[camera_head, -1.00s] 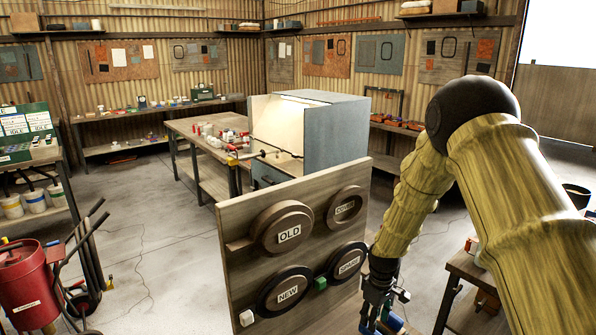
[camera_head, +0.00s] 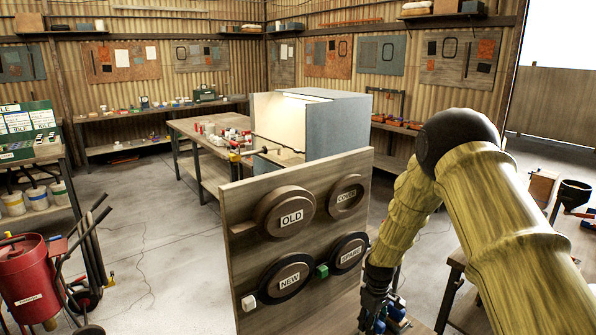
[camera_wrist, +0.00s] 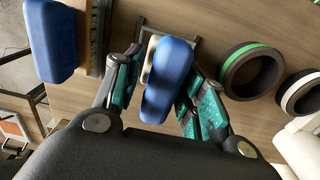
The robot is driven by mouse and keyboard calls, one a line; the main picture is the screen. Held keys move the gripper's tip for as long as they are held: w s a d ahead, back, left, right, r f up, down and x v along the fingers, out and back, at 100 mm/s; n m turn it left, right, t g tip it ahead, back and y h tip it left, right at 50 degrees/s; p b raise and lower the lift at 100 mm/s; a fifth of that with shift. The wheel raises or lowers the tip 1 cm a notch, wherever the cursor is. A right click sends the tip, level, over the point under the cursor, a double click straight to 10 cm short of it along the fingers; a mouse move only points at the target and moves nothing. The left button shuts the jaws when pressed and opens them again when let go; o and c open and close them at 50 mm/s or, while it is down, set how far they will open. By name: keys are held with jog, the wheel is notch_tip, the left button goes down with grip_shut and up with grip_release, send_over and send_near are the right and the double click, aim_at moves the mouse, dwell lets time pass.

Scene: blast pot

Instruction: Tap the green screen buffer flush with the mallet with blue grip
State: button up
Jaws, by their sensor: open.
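In the wrist view my gripper (camera_wrist: 163,85) is open, its teal-padded fingers on either side of a blue grip (camera_wrist: 172,80), likely the mallet's. Whether they touch it I cannot tell, and the mallet head is not clearly visible. In the head view my gripper (camera_head: 372,312) is low, right of the upright wooden board, with blue parts (camera_head: 396,308) beside it. A small green block (camera_head: 321,271), likely the green screen buffer, sits on the board between the NEW and SPARE discs. How far it stands out I cannot tell.
The wooden board (camera_head: 240,212) carries four round labelled discs. A white block (camera_head: 248,302) is at its lower left. In the wrist view another blue piece (camera_wrist: 50,40), a green-banded ring (camera_wrist: 250,70) and a white-banded ring (camera_wrist: 300,92) lie near the gripper. A red pot (camera_head: 28,275) stands left.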

jog(key=shift+s+r, duration=0.25)
grip_shut()
jog(key=shift+w, duration=0.15)
jog(key=shift+r, duration=0.1)
jog(key=shift+r+p, duration=1.45)
jog(key=shift+r, duration=1.15)
